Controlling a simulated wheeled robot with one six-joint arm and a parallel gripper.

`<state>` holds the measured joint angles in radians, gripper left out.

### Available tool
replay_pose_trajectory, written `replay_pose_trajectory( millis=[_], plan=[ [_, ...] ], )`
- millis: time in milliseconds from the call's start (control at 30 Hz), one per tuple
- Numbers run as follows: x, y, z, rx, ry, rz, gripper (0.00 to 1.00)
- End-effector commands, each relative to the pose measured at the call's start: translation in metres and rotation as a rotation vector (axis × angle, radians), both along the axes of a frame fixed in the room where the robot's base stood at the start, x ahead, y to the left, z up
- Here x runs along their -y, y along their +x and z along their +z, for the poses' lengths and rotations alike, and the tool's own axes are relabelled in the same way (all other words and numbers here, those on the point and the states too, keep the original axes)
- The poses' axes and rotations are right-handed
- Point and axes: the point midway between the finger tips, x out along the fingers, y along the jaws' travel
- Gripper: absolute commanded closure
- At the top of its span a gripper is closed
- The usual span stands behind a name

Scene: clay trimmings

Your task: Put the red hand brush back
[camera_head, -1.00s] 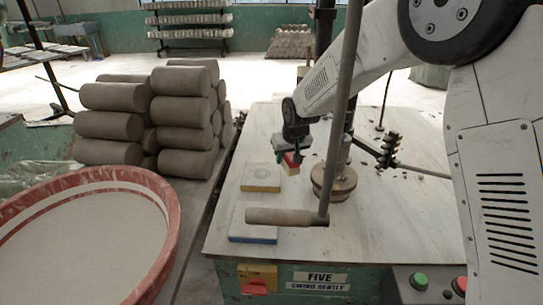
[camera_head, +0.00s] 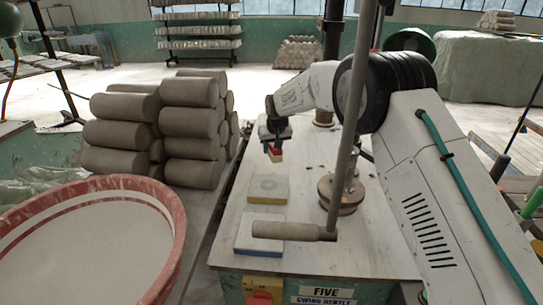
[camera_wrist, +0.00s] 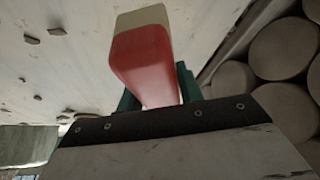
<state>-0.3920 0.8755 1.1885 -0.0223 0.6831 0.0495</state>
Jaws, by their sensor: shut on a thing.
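The red hand brush (camera_wrist: 143,65) is between the green fingers of my gripper (camera_wrist: 158,88) in the wrist view, its pale end pointing away from the wrist. My gripper is shut on it. In the head view my gripper (camera_head: 274,145) is small and far off, over the far left part of the pale table (camera_head: 300,252). The red brush (camera_head: 275,152) shows below it, with a pale part underneath. Whether the brush touches the table is hard to tell.
A yellow-edged pad (camera_head: 267,188) and a blue-edged pad (camera_head: 259,234) lie nearer on the table. Stacked clay cylinders (camera_head: 190,130) stand left of the table.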

Motion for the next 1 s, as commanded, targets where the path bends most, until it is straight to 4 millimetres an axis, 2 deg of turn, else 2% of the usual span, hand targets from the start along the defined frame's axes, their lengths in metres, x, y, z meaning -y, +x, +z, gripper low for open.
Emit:
replay_pose_trajectory(
  millis=[100,233,867,900,967,1000],
  plan=[
    [0.000,-0.001,-0.019,-0.004,-0.002,0.001,0.82],
    [-0.001,-0.001,-0.035,-0.003,-0.001,0.001,0.82],
    [-0.001,-0.001,-0.047,-0.002,-0.001,0.001,0.82],
    [-0.001,-0.001,-0.047,-0.002,-0.001,0.001,0.61],
    [-0.001,-0.001,-0.047,-0.002,-0.001,0.001,0.44],
    [-0.001,-0.001,-0.047,-0.001,-0.001,0.001,0.42]
  ],
)
